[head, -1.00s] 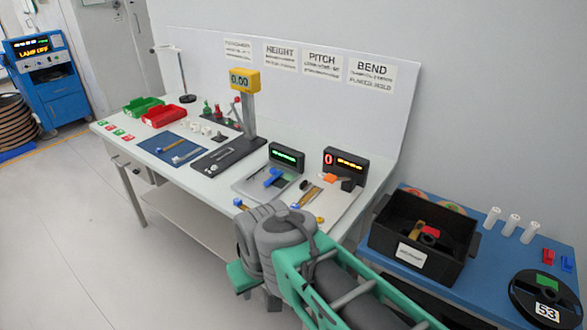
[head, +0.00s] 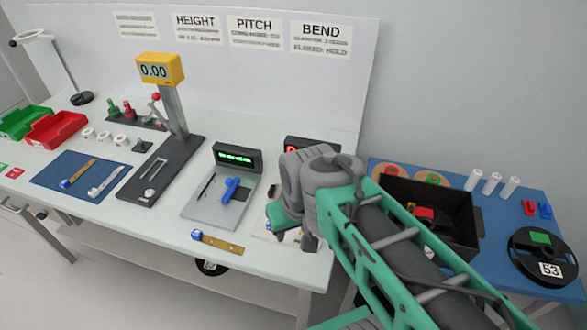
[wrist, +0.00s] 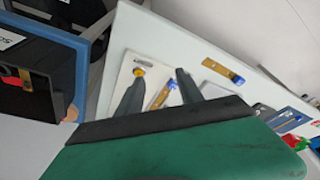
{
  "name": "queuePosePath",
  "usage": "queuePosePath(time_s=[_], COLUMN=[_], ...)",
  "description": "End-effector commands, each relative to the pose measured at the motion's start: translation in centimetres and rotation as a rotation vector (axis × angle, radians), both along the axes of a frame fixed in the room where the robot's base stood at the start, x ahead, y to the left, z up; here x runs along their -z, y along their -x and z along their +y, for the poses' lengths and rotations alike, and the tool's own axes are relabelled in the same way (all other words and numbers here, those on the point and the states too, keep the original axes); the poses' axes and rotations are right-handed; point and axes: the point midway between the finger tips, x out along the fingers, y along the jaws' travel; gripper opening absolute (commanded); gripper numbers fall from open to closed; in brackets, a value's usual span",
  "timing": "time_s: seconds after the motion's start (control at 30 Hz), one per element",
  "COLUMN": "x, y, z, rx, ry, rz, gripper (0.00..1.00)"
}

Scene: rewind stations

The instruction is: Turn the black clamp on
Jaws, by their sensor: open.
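I cannot make out the black clamp for certain in any view. The bend station, with its dark display box (head: 300,144), is mostly hidden behind my arm in the head view.
The pitch station (head: 222,200) with a blue part stands left of my arm. Another brass strip with a blue end (head: 218,242) lies near the table's front edge. A black bin (head: 462,222) and a black spool marked 53 (head: 545,256) stand on the blue table at right.

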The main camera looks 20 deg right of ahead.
Motion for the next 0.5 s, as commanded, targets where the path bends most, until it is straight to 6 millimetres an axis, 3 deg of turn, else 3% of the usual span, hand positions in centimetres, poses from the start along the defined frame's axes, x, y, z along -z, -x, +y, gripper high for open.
queuePosePath(time_s=[0.07, 0.17, 0.27, 0.4, 0.5], x=[-1.1, -2.7, -3.2, -2.2, -1.0], y=[-1.7, -5.6, -10.1, -16.2, -18.8], z=[0.1, 0.2, 0.0, -0.4, -0.6], rx=[-0.07, -0.234, -0.423, -0.698, -0.834], ry=[0.017, 0.055, 0.089, 0.115, 0.122], rz=[0.023, 0.076, 0.137, 0.216, 0.246], gripper=[0.51, 0.58, 0.58, 0.58, 0.58])
